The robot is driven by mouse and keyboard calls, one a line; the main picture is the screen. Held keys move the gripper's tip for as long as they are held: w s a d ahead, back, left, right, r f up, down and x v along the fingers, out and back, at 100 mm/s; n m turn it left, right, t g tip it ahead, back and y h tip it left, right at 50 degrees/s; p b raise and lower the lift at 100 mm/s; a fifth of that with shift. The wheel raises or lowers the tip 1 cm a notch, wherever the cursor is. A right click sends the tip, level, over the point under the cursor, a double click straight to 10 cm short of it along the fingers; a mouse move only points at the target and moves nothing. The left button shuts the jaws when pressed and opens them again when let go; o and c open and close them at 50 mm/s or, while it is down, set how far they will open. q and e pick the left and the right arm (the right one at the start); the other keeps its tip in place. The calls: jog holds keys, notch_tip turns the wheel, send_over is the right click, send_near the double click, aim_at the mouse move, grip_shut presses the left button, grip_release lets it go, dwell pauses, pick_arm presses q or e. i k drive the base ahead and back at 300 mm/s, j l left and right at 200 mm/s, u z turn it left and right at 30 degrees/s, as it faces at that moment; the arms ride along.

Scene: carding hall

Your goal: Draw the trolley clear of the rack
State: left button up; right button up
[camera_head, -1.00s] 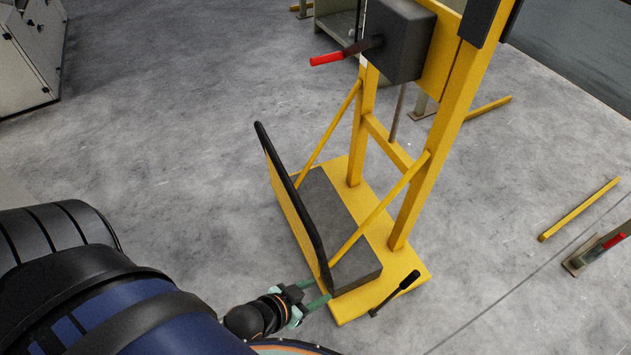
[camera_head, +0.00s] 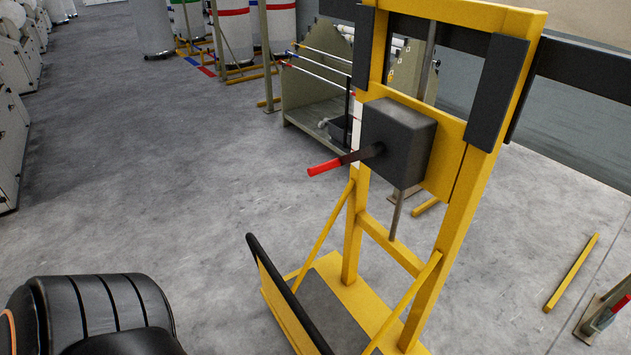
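The yellow trolley (camera_head: 449,200) stands upright in the middle right of the head view, with a tall frame, a dark gearbox (camera_head: 399,142) and a red-handled crank (camera_head: 325,167). Its black push bar (camera_head: 284,285) rises at the left edge of its base, and the lower part of the base is cut off by the picture's bottom edge. A dark horizontal beam (camera_head: 590,73), which may belong to the rack, runs behind the frame's top to the right. Neither of my grippers is in view; only a black part of my arm shows at lower left.
White cylindrical cans (camera_head: 233,35) stand farther back and pale machines (camera_head: 10,140) line the left edge. A yellow bar (camera_head: 571,271) lies at right. The floor left of the trolley is clear.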

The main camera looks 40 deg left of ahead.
aim_at(323, 306)
jog(key=j+z, duration=0.15)
jog(key=j, duration=0.3)
jog(key=k+j+z, duration=0.15)
jog(key=j, duration=0.25)
jog(key=k+j, duration=0.1)
jog(key=j, duration=0.3)
jog(key=k+j, duration=0.1)
jog(key=j, duration=0.7)
jog(key=k+j, duration=0.15)
jog(key=j, duration=0.25)
